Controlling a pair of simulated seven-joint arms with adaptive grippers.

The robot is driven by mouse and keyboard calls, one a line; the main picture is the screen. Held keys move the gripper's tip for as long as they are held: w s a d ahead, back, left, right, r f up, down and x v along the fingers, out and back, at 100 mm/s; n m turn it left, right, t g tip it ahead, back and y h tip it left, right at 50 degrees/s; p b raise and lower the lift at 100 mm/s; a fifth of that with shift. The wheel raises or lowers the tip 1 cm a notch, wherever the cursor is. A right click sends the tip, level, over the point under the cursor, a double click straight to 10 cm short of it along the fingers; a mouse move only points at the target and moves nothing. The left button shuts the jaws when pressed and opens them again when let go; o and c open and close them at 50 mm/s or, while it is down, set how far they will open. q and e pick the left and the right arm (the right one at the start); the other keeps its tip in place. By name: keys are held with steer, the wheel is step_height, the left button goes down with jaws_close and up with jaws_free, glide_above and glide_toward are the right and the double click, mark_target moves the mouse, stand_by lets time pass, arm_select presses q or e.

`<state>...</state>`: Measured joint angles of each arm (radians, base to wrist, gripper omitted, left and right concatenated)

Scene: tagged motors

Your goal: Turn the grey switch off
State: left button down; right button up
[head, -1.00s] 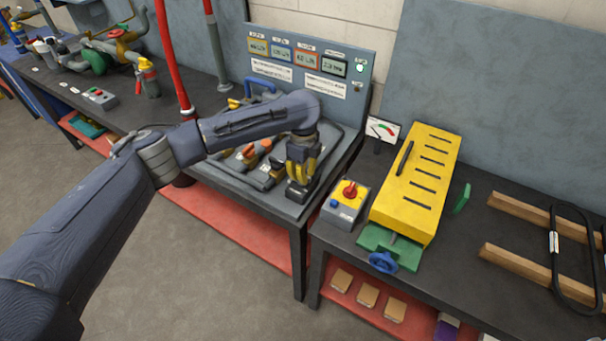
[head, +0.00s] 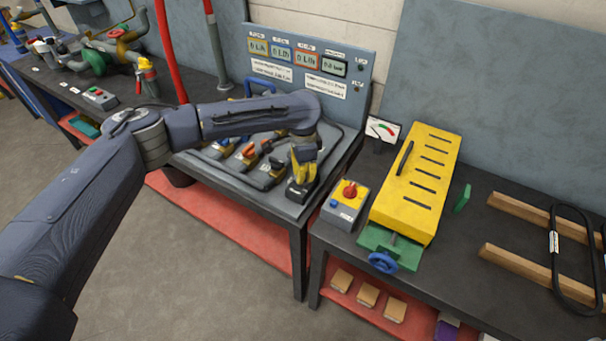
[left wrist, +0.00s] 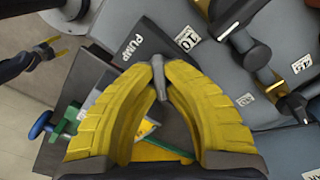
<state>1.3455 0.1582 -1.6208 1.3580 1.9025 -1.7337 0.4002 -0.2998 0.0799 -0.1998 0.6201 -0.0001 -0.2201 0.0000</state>
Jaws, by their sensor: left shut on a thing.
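The grey switch (left wrist: 158,80) is a small lever on a dark box marked PUMP (left wrist: 138,45). In the head view the box (head: 297,192) sits at the front right of the middle bench, below my left gripper (head: 304,165). In the left wrist view the yellow fingertips of my left gripper (left wrist: 158,66) are closed on the lever from both sides. The panel lamp (head: 360,67) is dark, and the displays (head: 282,53) read zero. My right gripper (left wrist: 52,45) shows small at the left wrist view's left edge, its fingers apart, away from the switch.
Several valves with coloured handles (head: 250,150) sit left of the switch on the same bench. A control box with a red knob (head: 349,192) and a yellow slotted cover (head: 415,180) stand on the right bench. A gap separates the two benches.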

arm_select(q)
steer(key=n, duration=0.4)
steer(key=shift+n, duration=2.2)
steer(key=c, duration=1.5)
jaws_free()
steer(key=shift+o, duration=0.2)
step_height(320, 180, up, 12)
